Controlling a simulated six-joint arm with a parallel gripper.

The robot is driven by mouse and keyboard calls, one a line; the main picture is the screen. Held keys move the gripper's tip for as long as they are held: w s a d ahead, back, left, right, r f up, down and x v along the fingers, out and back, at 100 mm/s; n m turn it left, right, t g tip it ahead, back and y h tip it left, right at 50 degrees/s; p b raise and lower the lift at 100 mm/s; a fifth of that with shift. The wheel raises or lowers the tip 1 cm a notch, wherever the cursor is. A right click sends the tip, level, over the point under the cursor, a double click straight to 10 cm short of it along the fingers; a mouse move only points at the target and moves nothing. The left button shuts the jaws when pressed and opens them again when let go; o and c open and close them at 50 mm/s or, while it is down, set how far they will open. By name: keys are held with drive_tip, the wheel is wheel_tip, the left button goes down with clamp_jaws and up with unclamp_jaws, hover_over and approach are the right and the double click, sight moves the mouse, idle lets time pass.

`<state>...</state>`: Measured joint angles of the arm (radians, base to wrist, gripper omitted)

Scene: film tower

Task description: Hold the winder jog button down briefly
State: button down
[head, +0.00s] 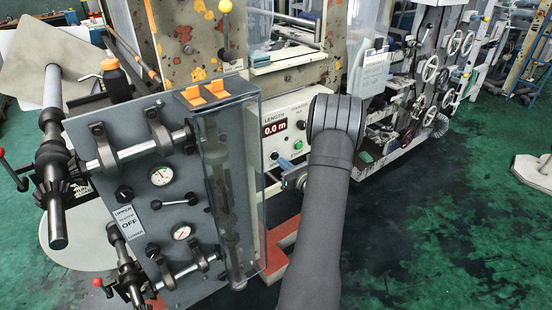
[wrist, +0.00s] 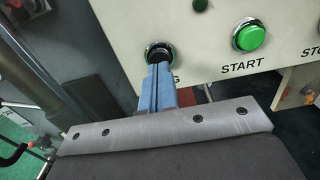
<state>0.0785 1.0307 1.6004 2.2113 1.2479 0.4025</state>
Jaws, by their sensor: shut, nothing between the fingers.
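The jog button (wrist: 159,51) is a black round button in a bright metal ring on the pale panel (wrist: 205,70) in the wrist view. The label below it is mostly covered; only a final "G" shows. My gripper (wrist: 158,68) has its blue fingers shut together with nothing between them. Their tips are at the lower part of the button and overlap it; I cannot tell whether they touch it or how far it is pressed.
A green START button (wrist: 249,36) is just right of the jog button, with part of a STOP label farther right. A grey valve panel (head: 140,240) with gauges and a clear guard stands close on the left.

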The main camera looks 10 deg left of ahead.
drive_tip(key=shift+x, duration=1.15)
idle(1.9)
drive_tip(key=shift+d, duration=0.1)
drive_tip(key=v, duration=0.8)
idle(0.5)
drive_tip(key=shift+x, duration=3.6)
